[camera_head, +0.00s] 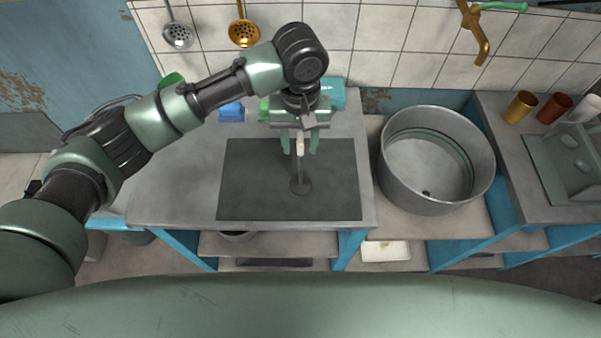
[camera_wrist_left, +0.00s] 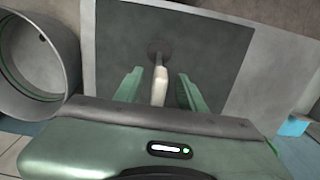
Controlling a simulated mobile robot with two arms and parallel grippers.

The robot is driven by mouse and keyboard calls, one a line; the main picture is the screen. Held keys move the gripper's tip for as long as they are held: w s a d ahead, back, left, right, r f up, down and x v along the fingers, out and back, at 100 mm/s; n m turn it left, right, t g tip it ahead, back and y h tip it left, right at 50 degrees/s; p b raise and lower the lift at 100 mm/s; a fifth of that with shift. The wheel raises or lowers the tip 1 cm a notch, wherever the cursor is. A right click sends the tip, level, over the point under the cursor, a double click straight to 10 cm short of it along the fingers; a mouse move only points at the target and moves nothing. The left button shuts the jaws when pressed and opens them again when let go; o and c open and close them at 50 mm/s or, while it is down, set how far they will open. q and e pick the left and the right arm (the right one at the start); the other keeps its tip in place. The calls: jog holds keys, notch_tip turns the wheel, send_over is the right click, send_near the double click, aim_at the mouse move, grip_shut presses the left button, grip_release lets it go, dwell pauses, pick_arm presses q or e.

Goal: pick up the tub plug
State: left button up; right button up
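The tub plug (camera_head: 300,186) stands upright on a dark mat (camera_head: 245,195) on the grey counter. It has a round dark base, a thin stem and a pale handle. My left gripper (camera_head: 300,150) is above the mat with its green fingers open on either side of the pale handle. In the left wrist view the plug's handle (camera_wrist_left: 160,87) is between the open fingers of the left gripper (camera_wrist_left: 160,73), with a gap showing on both sides. The plug's dark base (camera_wrist_left: 158,48) lies beyond the fingertips. My right gripper is not in view.
A large round metal tub (camera_head: 435,200) stands to the right of the counter (camera_head: 165,190). Blue (camera_head: 231,112) and teal (camera_head: 333,92) items sit at the counter's back near the gripper. Several cups (camera_head: 521,107) stand far right. The mat around the plug is clear.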

aim_at(300, 165)
pick_arm(q)
jog(key=f, duration=0.2)
jog(key=f+p, duration=0.1)
jog(key=f, duration=0.1)
jog(key=shift+w+f, duration=0.2)
jog(key=shift+f, duration=0.05)
jog(key=shift+c, duration=0.3)
grip_shut()
dwell(0.9)
